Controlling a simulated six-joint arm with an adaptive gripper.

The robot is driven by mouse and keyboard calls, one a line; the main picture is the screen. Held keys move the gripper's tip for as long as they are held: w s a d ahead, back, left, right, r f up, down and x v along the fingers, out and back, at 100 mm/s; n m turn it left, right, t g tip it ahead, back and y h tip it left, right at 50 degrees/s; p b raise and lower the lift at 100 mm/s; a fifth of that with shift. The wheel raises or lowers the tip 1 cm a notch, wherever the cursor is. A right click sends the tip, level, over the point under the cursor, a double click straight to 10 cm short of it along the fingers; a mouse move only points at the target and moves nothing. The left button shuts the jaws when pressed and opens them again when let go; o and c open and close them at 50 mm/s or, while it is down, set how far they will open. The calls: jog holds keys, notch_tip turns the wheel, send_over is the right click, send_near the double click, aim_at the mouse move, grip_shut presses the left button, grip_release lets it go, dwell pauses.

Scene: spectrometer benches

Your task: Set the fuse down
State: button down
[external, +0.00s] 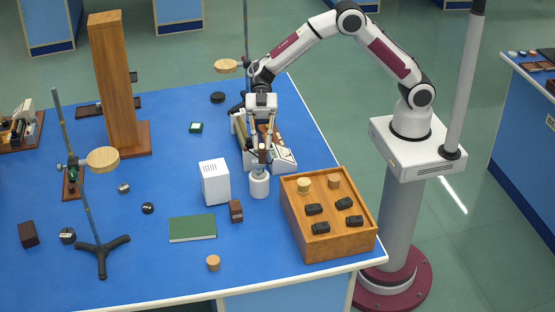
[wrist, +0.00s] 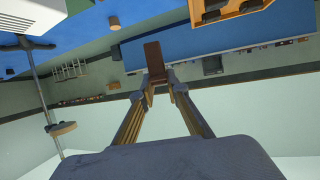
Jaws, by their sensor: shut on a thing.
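My gripper (external: 262,146) points down over the blue bench and is shut on a small brown block, which I take to be the fuse (external: 262,156). In the wrist view the fuse (wrist: 153,57) sits between the fingertips (wrist: 159,76), its far end sticking out past them. In the external view the fuse lines up just above a white cylinder (external: 259,187) standing on the bench. I cannot tell whether they touch.
A white box (external: 215,182) stands just left of the cylinder, and a wooden crate (external: 342,244) with dark pieces and corks stands to the right. A brown block (external: 236,211), a green book (external: 192,228) and a cork (external: 213,263) lie in front. A white instrument (external: 282,158) is behind.

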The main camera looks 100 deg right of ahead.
jog(key=w+a+r+m+t, duration=0.1)
jog(key=w+a, duration=0.4)
jog(key=a, duration=0.5)
jog(key=w+a+r+m+t, duration=0.1)
jog(key=w+a, duration=0.3)
jog(key=a, duration=0.6)
notch_tip(320, 180, down, 11)
jog(key=shift+w+a+r+h, duration=0.2)
jog(key=shift+w+a+h, duration=0.05)
jog(key=shift+a+h, duration=0.2)
jog(key=shift+f, duration=3.15)
jog(key=shift+f, duration=1.85)
jog(key=shift+f, duration=0.15)
